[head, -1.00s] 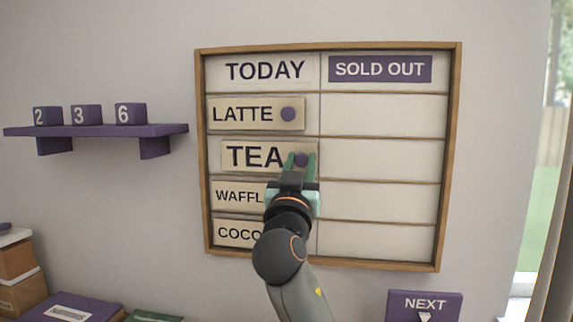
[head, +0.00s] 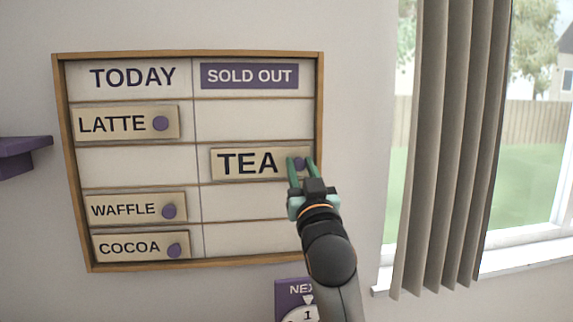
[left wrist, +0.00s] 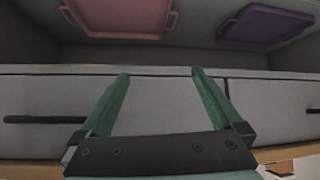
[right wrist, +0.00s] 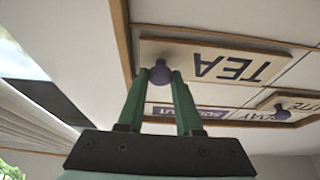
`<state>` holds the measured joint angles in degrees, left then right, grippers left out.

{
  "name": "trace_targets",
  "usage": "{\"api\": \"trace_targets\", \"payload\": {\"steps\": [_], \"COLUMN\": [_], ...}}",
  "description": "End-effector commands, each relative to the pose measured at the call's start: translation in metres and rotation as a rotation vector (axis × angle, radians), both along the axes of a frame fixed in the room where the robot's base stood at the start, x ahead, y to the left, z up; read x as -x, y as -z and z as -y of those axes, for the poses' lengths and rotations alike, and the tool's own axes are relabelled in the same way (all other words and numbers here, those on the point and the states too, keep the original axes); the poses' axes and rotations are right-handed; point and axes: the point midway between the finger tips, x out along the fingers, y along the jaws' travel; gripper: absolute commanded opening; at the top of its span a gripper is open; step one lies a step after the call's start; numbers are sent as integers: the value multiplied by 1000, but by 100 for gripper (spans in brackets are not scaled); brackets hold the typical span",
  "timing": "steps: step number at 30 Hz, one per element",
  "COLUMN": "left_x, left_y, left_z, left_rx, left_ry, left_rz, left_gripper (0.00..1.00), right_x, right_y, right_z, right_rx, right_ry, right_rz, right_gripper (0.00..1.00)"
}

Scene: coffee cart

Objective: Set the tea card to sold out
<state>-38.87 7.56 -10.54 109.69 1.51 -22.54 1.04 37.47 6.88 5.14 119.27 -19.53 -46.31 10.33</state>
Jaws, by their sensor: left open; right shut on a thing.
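The wall board (head: 318,120) has a TODAY column on the left and a SOLD OUT column on the right. The tea card (head: 230,163) is in the SOLD OUT column, in the second row below the headings, roughly level. My right gripper (head: 302,168) is shut on the purple knob at the card's right end. The card (right wrist: 200,62) and its knob (right wrist: 160,74) between the fingers also show in the right wrist view. My left gripper (left wrist: 160,80) is open and empty, facing drawer fronts; it is outside the head view.
The latte card (head: 112,123), waffle card (head: 122,209) and cocoa card (head: 128,247) are in the TODAY column. A curtain (head: 440,140) and window are to the right. A purple NEXT sign (head: 292,290) is below the board. A pink tray (left wrist: 122,18) shows above the drawers.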

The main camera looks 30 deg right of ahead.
Motion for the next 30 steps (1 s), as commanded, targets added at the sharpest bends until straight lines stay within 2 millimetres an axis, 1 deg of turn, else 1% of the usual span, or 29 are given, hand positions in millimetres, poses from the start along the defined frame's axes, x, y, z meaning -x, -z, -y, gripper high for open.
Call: {"api": "trace_targets", "payload": {"steps": [2, 12, 13, 18, 20, 27, 30], "left_x": [0, 0, 0, 0, 0, 1, 1], "left_y": [-1, 0, 0, 0, 0, 0, 1], "left_z": [0, 0, 0, 0, 0, 0, 0], "left_rx": [0, 0, 0, 0, 0, 0, 0], "left_ry": [0, 0, 0, 0, 0, 0, 0], "left_rz": [0, -1, -1, -2, -2, -2, -2], "left_gripper": [100, 100, 100, 100, 100, 100, 100], "right_x": [2, 3, 3, 2, 2, 2, 5], "right_y": [-2, -1, -1, -1, -1, 0, 2], "right_z": [4, 6, 6, 5, 5, 4, 2], "right_rx": [0, 0, 0, -1, 0, -1, -1], "right_ry": [6, 11, 11, 10, 9, 6, 5], "right_rz": [4, 4, 4, 4, 3, 1, 2], "right_gripper": [0, 0, 37, 56, 63, 64, 64]}}
